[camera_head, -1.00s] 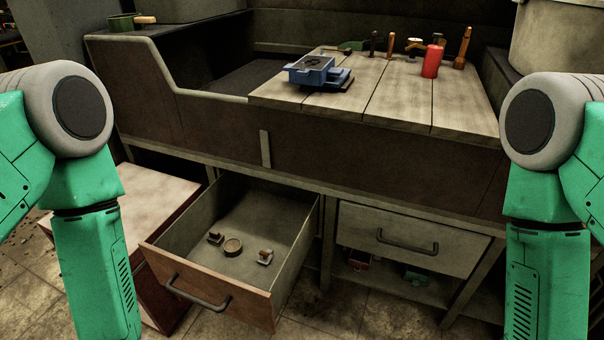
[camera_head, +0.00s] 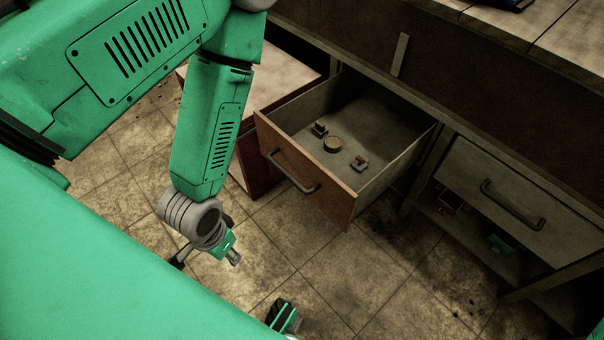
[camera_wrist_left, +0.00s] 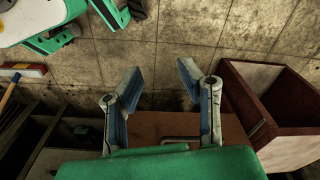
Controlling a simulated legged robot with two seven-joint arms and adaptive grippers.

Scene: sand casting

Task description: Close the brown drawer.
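The brown drawer (camera_head: 305,170) is pulled well out of the workbench. Its brown front has a dark bar handle (camera_head: 290,172). Inside it lie a small round piece (camera_head: 333,144) and two small blocks (camera_head: 320,129). My left gripper (camera_wrist_left: 160,80) is open and empty, its two blue-padded fingers spread apart in the left wrist view. In the head view my left forearm hangs down in front and left of the drawer, apart from its front. The drawer front (camera_wrist_left: 160,126) and handle (camera_wrist_left: 180,140) show partly behind the fingers in the left wrist view. My right gripper is not in view.
A red-sided box (camera_head: 262,172) with a pale top stands left of the drawer and close to it. A closed grey drawer (camera_head: 520,200) is at the right, above a shelf with small items. The tiled floor (camera_head: 330,270) in front of the drawer is mostly clear.

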